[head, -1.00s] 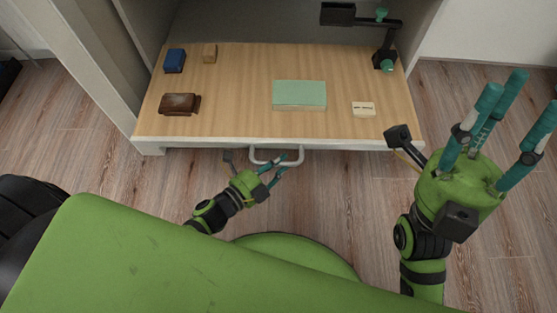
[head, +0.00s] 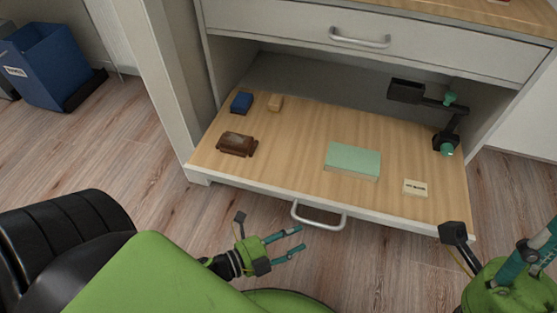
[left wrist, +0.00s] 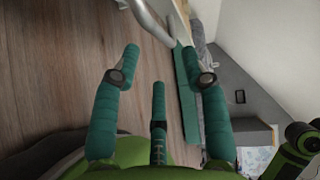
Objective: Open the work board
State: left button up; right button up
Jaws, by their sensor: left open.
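The work board (head: 290,130) is a wooden panel with a white front edge and a curved metal handle (head: 320,222), low in the white cabinet. My left gripper (head: 299,239) is open just in front of the handle, with its teal fingers pointing right and nothing between them. In the left wrist view the fingers (left wrist: 160,68) are spread, and the handle (left wrist: 152,22) is beyond them at the top, apart from them. My right gripper (head: 528,258) is cut off at the right edge, so its fingertips do not show fully.
A drawer (head: 400,48) is above. A blue bin (head: 52,62) stands left.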

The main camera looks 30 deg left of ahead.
pick_arm(q)
jog(key=v, duration=0.4)
dwell(0.4)
